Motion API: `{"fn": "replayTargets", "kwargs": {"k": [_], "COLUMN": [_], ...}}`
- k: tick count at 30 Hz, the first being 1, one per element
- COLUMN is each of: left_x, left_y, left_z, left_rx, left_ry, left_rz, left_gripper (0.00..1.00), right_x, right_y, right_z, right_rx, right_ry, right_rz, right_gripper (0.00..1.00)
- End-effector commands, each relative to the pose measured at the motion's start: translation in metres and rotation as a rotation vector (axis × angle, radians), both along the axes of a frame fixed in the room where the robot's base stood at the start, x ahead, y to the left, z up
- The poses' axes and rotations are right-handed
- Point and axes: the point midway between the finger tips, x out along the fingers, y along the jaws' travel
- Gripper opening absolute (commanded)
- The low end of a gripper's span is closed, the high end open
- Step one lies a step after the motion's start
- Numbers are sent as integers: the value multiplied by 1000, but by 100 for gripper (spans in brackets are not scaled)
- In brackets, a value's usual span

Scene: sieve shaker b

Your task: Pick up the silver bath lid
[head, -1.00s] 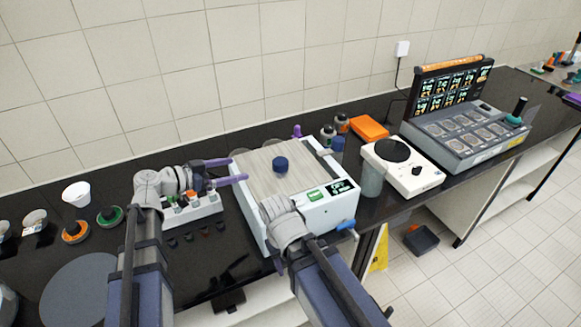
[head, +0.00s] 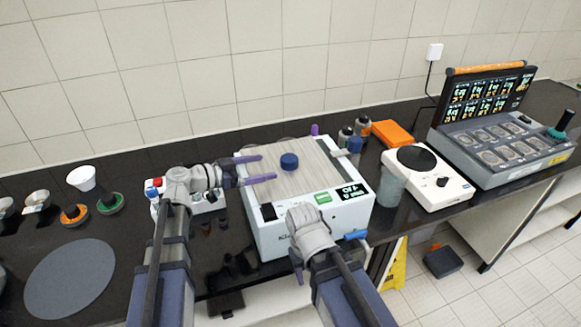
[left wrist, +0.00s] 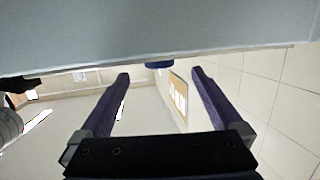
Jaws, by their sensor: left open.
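The silver bath lid (head: 313,172) is a flat, brushed plate lying on top of the white bath (head: 330,215). Its round dark blue knob (head: 289,161) stands up from it. My left gripper (head: 268,168) is open over the left part of the lid, its purple fingers pointing at the knob. In the left wrist view, the lid (left wrist: 160,28) fills the top and the knob (left wrist: 158,65) shows between the tips of the open left gripper (left wrist: 160,74), with nothing held. My right arm is in front of the bath; its jaws are mostly hidden.
A small rack (head: 208,200) sits under my left arm. A grey cylinder (head: 391,187) and a white plate device (head: 428,172) stand right of the bath. Small bottles (head: 345,138) and an orange box (head: 393,135) are behind. A grey disc (head: 70,278) lies left.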

Motion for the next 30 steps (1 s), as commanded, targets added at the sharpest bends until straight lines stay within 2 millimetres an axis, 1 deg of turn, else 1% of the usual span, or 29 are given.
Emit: {"fn": "replayTargets", "kwargs": {"k": [4, 10, 13, 18, 22, 29, 30], "left_x": [8, 10, 14, 24, 33, 33, 33], "left_y": [-15, -19, -26, -47, -61, -63, -63], "left_z": [-4, -4, -5, -8, -12, -11, -11], "left_rx": [1, 1, 1, 1, 1, 1, 1], "left_ry": [1, 1, 1, 0, 1, 1, 1], "left_rz": [-3, -1, -3, -5, -3, -1, -1], "left_gripper": [100, 100, 100, 100, 100, 100, 97], "right_x": [0, 0, 0, 0, 0, 0, 0], "right_y": [0, 0, 0, 0, 0, 0, 0], "right_z": [-4, -4, -5, -8, -12, -11, -11], "right_rx": [0, 0, 0, 0, 0, 0, 0], "right_ry": [0, 0, 0, 0, 0, 0, 0], "right_rz": [0, 0, 0, 0, 0, 0, 0], "right_gripper": [50, 50, 50, 50, 50, 50, 50]}}
